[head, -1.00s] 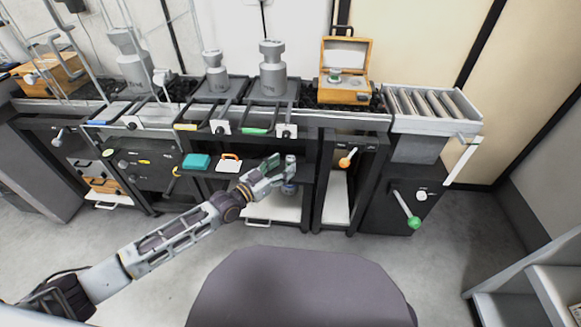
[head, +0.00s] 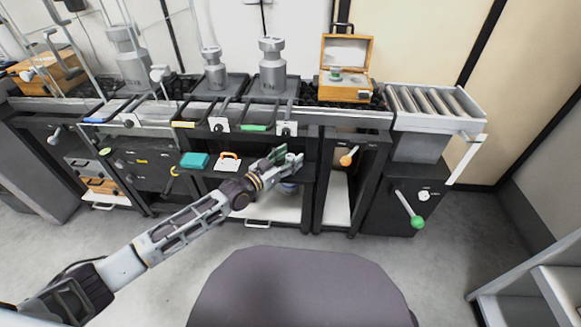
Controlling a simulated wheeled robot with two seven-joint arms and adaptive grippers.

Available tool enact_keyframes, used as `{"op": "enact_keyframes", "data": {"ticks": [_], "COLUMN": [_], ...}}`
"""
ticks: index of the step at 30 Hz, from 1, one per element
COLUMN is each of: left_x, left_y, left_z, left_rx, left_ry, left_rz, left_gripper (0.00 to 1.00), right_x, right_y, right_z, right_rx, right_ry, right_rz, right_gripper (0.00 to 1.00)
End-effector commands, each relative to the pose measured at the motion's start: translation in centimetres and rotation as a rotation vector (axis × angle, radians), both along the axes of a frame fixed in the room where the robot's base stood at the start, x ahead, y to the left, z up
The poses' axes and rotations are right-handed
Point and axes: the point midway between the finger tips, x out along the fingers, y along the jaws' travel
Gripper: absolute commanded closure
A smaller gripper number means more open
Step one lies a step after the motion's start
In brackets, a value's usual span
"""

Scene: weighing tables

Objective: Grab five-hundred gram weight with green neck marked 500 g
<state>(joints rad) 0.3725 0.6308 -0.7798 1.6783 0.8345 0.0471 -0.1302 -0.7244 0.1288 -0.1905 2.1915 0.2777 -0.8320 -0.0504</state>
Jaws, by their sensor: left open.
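A small grey weight with a green band (head: 336,74) sits in the open wooden box (head: 345,93) on the bench top at the back right. Its marking is too small to read. My left gripper (head: 288,156) is open, in front of the dark bench shelf, below and to the left of the box and well apart from it. A small bluish-grey round thing (head: 288,187) shows just under the gripper; I cannot tell what it is. My right gripper is not in view.
Large grey weights (head: 272,68) stand on the bench left of the box. A roller conveyor (head: 432,103) is right of it. An orange-knobbed lever (head: 347,160) and a green-knobbed lever (head: 416,222) stick out in front. A teal block (head: 195,160) lies on the shelf.

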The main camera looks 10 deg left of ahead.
Motion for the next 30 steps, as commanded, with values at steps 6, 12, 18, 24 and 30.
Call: {"op": "enact_keyframes", "data": {"ticks": [6, 12, 18, 24, 30], "left_x": [0.59, 0.57, 0.55, 0.55, 0.55], "left_y": [-0.47, -0.46, -0.44, -0.43, -0.43], "left_z": [0.02, 0.03, 0.03, 0.02, 0.01], "left_rx": [0.001, 0.001, 0.001, 0.001, 0.001], "left_ry": [0.001, 0.001, 0.001, 0.001, 0.001], "left_rz": [0.000, 0.000, 0.000, 0.000, 0.000], "left_gripper": [0.45, 0.45, 0.45, 0.70, 0.95], "right_x": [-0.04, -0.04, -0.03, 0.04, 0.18], "right_y": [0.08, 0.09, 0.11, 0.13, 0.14], "right_z": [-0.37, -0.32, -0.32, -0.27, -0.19], "right_rx": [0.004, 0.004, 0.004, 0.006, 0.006], "right_ry": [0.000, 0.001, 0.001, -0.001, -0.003], "right_rz": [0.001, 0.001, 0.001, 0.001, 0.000], "right_gripper": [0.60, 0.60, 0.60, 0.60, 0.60]}}
